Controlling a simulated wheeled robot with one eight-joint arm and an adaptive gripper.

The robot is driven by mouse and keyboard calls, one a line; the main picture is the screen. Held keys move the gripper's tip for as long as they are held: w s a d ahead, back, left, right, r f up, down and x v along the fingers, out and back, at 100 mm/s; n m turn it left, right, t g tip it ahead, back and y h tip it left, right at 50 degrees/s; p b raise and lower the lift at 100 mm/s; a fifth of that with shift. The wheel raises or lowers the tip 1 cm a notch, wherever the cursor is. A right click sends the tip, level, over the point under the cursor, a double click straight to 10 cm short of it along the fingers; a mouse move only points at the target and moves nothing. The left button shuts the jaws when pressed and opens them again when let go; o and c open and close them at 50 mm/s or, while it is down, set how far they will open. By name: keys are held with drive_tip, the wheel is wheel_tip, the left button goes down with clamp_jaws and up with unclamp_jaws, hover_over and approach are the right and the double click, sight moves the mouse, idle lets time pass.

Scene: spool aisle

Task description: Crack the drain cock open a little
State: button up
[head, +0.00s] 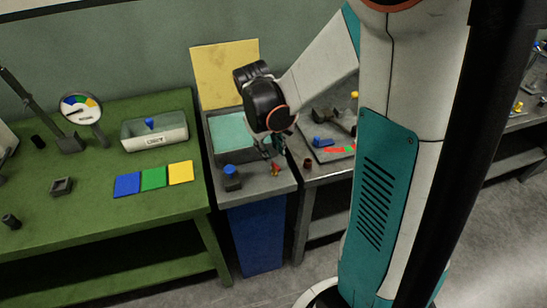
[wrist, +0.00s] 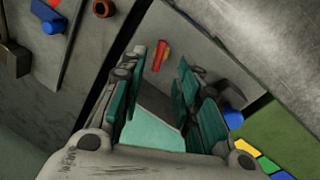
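The drain cock (head: 275,169) is a small fitting with a red handle and a yellowish part. It sits on the grey ledge at the front of the wash tank (head: 211,146). In the wrist view the red handle (wrist: 162,52) shows beyond the gap between my fingertips. My gripper (head: 271,150) is open and empty, pointing down just behind and above the cock. In the wrist view its teal fingers (wrist: 162,62) stand apart on either side of the handle's line. I cannot tell whether either finger touches it.
A blue-topped knob (head: 231,172) stands left of the cock on the same ledge. The tank's yellow lid (head: 226,70) stands open behind. A green bench (head: 100,225) with coloured plates is at left. A grey bench at right holds a brown cup (head: 308,163) and a tray.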

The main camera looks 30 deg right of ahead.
wheel_tip(320, 180, up, 6)
drive_tip(key=a, duration=0.1)
drive_tip(key=shift+a, duration=0.1)
idle(0.4)
drive_tip(key=shift+s+a, duration=0.1)
drive_tip(key=s+a+r+t+y, duration=0.1)
drive_tip(key=s+a+r+t, duration=0.2)
drive_tip(key=s+a, duration=0.2)
drive_tip(key=s+a+r+m+t+y, duration=0.1)
drive_tip(key=s+a+r+t, duration=0.3)
drive_tip(key=s+a, duration=0.2)
drive_tip(key=shift+s+a+r, duration=0.15)
drive_tip(key=shift+s+a, duration=0.1)
drive_tip(key=shift+s, duration=0.4)
